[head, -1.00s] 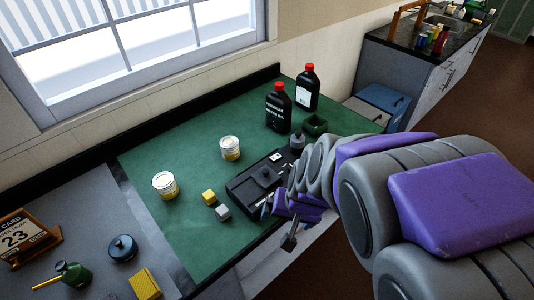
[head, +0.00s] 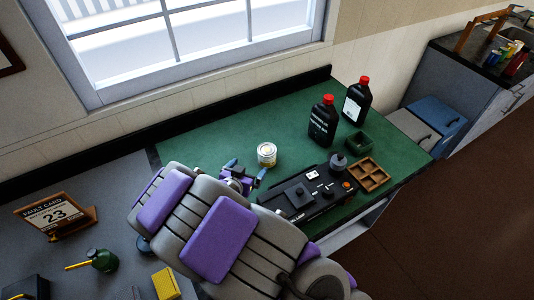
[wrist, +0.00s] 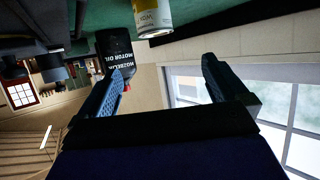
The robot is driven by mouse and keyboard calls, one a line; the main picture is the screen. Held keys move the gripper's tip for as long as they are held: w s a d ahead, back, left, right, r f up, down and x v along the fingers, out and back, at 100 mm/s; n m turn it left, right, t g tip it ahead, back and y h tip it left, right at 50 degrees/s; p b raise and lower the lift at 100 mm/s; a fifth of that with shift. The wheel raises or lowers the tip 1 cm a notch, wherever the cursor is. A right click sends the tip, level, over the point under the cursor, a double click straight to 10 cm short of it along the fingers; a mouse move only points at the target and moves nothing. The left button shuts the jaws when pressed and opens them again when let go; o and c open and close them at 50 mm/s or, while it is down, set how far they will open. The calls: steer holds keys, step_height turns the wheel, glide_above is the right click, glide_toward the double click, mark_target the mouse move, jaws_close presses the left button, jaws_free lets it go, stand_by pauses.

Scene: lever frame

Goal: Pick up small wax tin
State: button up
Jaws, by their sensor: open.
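A small round tin (head: 267,154) with a white and yellow label stands upright on the green worktop in the head view. A tin with a similar label (wrist: 152,18) shows at the top edge of the wrist view, partly cut off. My gripper (head: 246,170) is open and empty, close to the left of the tin in the head view. In the wrist view my gripper's fingers (wrist: 163,65) are spread apart with nothing between them. No second tin shows in the head view; my arm covers the left part of the green worktop.
Two black bottles with red caps (head: 323,121) (head: 356,102) stand behind the tin to the right. A black control box (head: 307,194), a wooden divided tray (head: 368,174) and a dark green box (head: 358,143) are to the right. The window (head: 200,40) is behind the worktop.

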steer(key=b, duration=0.2)
glide_toward(265, 152)
steer(key=x, duration=0.5)
steer(key=shift+w+a, duration=0.2)
steer(key=shift+w, duration=0.15)
steer(key=shift+w+f, duration=0.15)
steer(key=shift+w, duration=0.3)
steer(key=shift+w+d+f, duration=0.15)
steer(key=shift+w+d, duration=0.15)
steer(key=x, duration=0.4)
steer(key=shift+s+d+f+b, duration=0.1)
steer(key=shift+s+d+b, duration=0.1)
steer(key=shift+d+b, duration=0.15)
steer(key=shift+w+f, duration=0.15)
steer(key=shift+w, duration=0.15)
steer(key=shift+a, duration=0.1)
steer(key=shift+c, duration=0.4)
